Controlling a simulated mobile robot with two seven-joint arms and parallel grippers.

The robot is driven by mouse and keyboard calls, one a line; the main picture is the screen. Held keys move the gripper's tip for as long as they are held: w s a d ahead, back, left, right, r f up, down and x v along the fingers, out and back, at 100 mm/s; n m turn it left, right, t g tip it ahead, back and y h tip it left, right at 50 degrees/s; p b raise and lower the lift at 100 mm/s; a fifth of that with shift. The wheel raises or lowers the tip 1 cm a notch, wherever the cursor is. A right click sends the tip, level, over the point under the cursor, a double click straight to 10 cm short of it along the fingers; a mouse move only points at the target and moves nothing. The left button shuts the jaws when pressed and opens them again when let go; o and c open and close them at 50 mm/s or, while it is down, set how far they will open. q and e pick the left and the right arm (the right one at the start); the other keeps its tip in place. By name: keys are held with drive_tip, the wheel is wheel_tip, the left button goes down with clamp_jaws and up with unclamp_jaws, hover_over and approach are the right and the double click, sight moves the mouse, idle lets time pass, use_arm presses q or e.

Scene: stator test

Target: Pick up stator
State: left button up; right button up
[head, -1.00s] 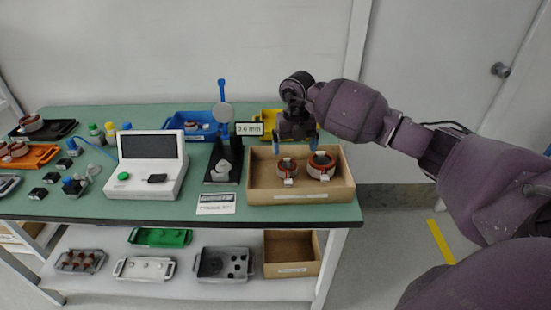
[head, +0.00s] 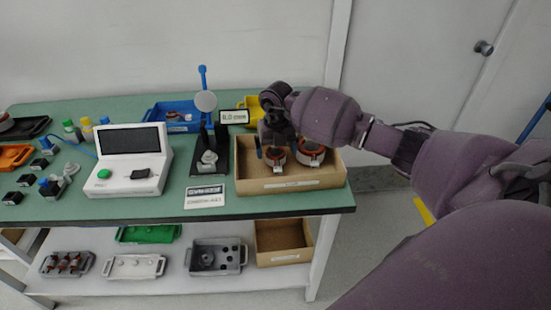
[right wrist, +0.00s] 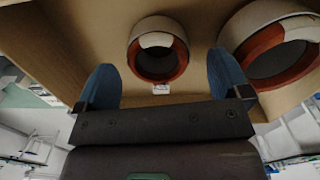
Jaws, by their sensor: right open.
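Two ring-shaped stators with red-brown inner rings and pale outer rings stand in a cardboard-brown box (head: 290,184) at the right end of the bench. The smaller stator (right wrist: 158,50) shows between and beyond my fingertips in the right wrist view; in the head view (head: 275,158) my gripper partly covers it. The larger stator (head: 311,153) is to its right and also shows at the right of the wrist view (right wrist: 275,45). My right gripper (right wrist: 163,85) is open and empty, with blue fingers on either side of the smaller stator's line. My left gripper is not in view.
A dark test stand (head: 208,155) with a blue post stands just left of the box. A white tester with a screen (head: 128,165) is farther left. Blue (head: 172,112) and yellow (head: 254,104) bins are behind. The box walls surround the stators closely.

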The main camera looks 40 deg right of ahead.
wheel_tip(320, 180, down, 3)
drive_tip(key=shift+w+f, duration=0.1)
drive_tip(key=c, duration=1.1)
drive_tip(key=shift+c, duration=0.6)
drive_tip(key=shift+r, duration=0.2)
